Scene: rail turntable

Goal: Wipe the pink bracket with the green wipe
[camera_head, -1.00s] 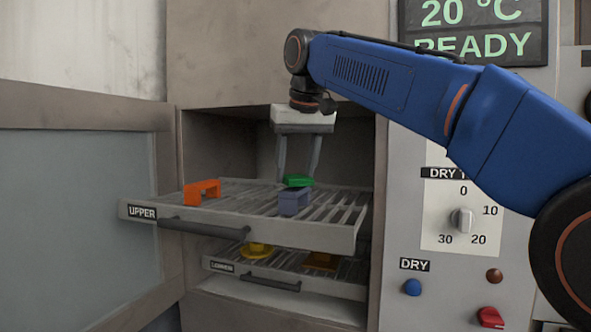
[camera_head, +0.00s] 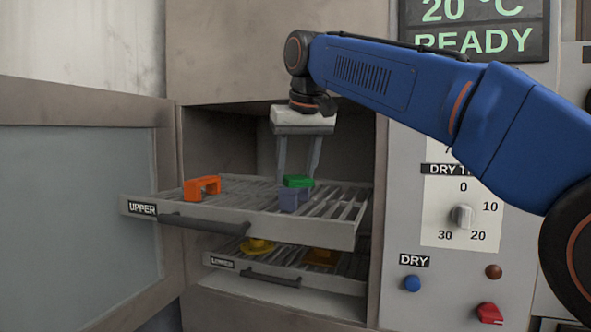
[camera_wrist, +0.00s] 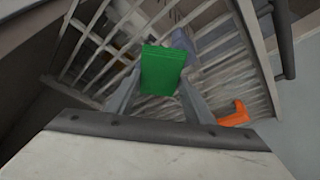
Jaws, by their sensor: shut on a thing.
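My gripper (camera_head: 297,176) is shut on the green wipe (camera_head: 298,181), a small flat block, over the upper rack. The wipe also shows between the fingers in the wrist view (camera_wrist: 163,70). A lavender-blue bracket (camera_head: 292,201) stands on the rack just below the wipe in the head view, partly overlapped by it. I cannot tell whether they touch. In the wrist view the lavender bracket (camera_wrist: 216,47) lies to the right of the wipe. No clearly pink bracket shows.
An orange bracket (camera_head: 202,187) stands at the left of the pulled-out upper rack (camera_head: 245,228). The lower rack (camera_head: 234,268) holds a yellow piece (camera_head: 257,246) and an amber piece (camera_head: 322,257). The open door (camera_head: 80,200) is at left, the control panel (camera_head: 455,265) at right.

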